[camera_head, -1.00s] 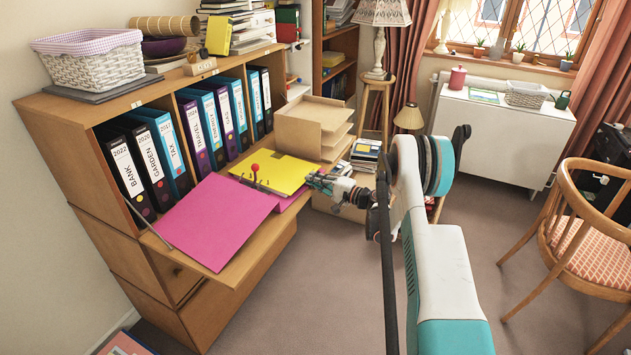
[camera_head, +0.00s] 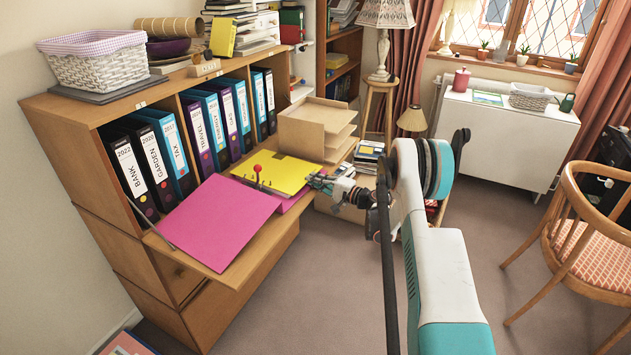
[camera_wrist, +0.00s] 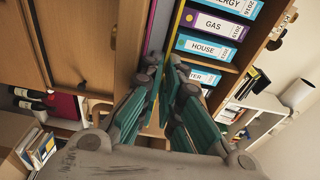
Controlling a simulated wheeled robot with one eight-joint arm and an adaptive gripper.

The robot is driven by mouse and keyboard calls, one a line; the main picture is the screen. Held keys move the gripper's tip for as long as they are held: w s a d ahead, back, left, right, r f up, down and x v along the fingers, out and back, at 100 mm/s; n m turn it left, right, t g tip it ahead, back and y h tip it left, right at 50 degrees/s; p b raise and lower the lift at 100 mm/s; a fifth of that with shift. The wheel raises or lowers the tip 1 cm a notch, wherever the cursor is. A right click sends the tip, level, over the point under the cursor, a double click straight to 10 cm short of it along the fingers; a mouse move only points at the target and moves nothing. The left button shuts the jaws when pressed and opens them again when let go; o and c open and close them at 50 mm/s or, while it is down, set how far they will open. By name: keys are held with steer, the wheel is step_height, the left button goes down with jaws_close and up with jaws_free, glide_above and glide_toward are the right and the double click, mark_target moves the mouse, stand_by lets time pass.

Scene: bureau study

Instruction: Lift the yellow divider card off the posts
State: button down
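The yellow divider card (camera_head: 280,172) lies flat on the open binder on the bureau's fold-down flap. The binder's posts with a red-knobbed lever (camera_head: 257,170) stand at the card's left part. The magenta binder cover (camera_head: 215,222) lies spread to the front left. My gripper (camera_head: 313,179) is at the card's right edge, pointing left; whether it touches is too small to tell. In the wrist view my teal fingers (camera_wrist: 166,66) look slightly apart, with a narrow gap between them. The card shows at most as a thin yellow strip there.
Upright labelled binders (camera_head: 205,125) fill the cubbies behind the flap. A cardboard letter tray (camera_head: 315,130) stands just behind my gripper. Books (camera_head: 368,156) are stacked to the right. The floor (camera_head: 330,290) in front is clear.

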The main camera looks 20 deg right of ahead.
steer(key=shift+r, duration=0.45)
stand_by(0.9)
steer(key=shift+t, duration=0.3)
steer(key=shift+s, duration=0.3)
stand_by(0.7)
steer(key=shift+r, duration=0.45)
stand_by(0.8)
steer(key=shift+w, duration=0.15)
stand_by(0.6)
steer(key=shift+r, duration=0.55)
stand_by(1.3)
